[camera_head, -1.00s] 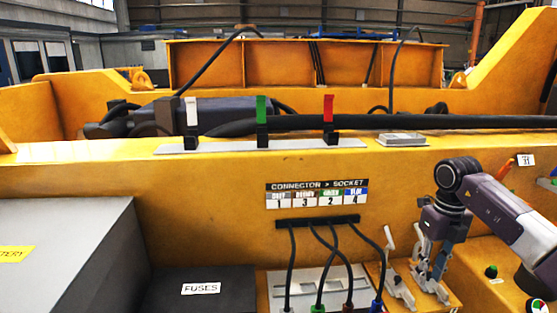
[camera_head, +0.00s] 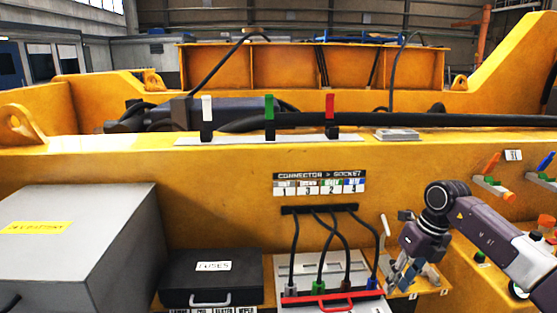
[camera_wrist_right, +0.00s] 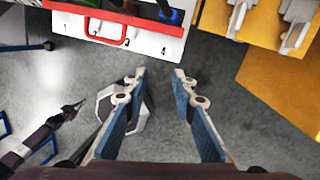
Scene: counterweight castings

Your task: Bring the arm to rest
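My right gripper (camera_head: 397,284) hangs low at the right of the head view, in front of a yellow ledge with grey levers. In the right wrist view the right gripper (camera_wrist_right: 158,76) points down with its blue-padded fingers apart. Nothing is between them; grey floor shows below. A dark jointed part (camera_wrist_right: 45,135) at the left of the wrist view may be my left arm; its tip is too small to read. My left gripper does not show in the head view.
A grey socket case with a red handle (camera_head: 332,297) stands left of my right gripper, with several cables plugged in. A black fuses box (camera_head: 212,285) and grey battery box (camera_head: 85,245) stand farther left. Levers (camera_wrist_right: 296,25) on the yellow ledge are close by.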

